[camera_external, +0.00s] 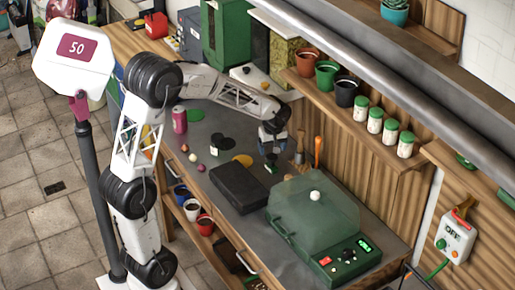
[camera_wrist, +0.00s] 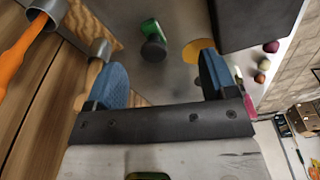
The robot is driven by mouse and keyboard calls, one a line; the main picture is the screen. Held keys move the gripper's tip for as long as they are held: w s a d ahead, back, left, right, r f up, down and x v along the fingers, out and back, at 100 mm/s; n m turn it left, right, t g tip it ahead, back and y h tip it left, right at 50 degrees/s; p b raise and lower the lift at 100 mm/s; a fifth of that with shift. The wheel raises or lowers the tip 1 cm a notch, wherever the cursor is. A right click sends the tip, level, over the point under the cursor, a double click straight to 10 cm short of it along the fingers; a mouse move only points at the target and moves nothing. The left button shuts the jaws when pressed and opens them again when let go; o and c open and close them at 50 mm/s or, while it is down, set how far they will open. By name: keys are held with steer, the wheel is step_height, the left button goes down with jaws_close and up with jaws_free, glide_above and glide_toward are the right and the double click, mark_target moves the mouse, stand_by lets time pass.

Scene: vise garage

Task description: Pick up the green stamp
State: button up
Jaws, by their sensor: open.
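The green stamp (camera_wrist: 150,28), with a round black end (camera_wrist: 153,49), is on the grey bench in the wrist view, ahead of the gap between my fingers. It appears tilted or lying. In the external view a small black and green thing (camera_external: 271,164), seemingly the same stamp, is just below my gripper (camera_external: 270,141). My gripper, with two blue fingertips, also shows in the wrist view (camera_wrist: 163,78). It is open and empty, with the fingers apart and the stamp beyond them.
A black case (camera_external: 238,187) and a clear-green lidded machine (camera_external: 315,215) stand nearby. A yellow disc (camera_external: 243,159) lies beside the stamp. An orange-handled tool (camera_external: 318,150) and a wooden-handled tool (camera_wrist: 95,65) are by the wall. A shelf with pots (camera_external: 326,74) overhangs the bench.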

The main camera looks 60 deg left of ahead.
mark_target(272, 157)
steer(key=w+a+f+n, duration=0.1)
steer(key=a+f, duration=0.1)
steer(key=w+a+f+n, duration=0.1)
steer(key=w+f, duration=0.1)
steer(key=w+a+f+n, duration=0.1)
steer(key=a, duration=0.1)
steer(key=shift+w+a+f, duration=0.15)
steer(key=shift+a+f, duration=0.2)
steer(key=shift+f, duration=0.05)
steer(key=shift+a+f, duration=0.1)
steer(key=shift+f, duration=1.15)
steer(key=shift+f, duration=0.1)
steer(key=shift+a+f, duration=0.15)
steer(key=shift+f, duration=1.1)
steer(key=shift+a+f, duration=0.15)
steer(key=shift+f, duration=1.1)
steer(key=c, duration=1)
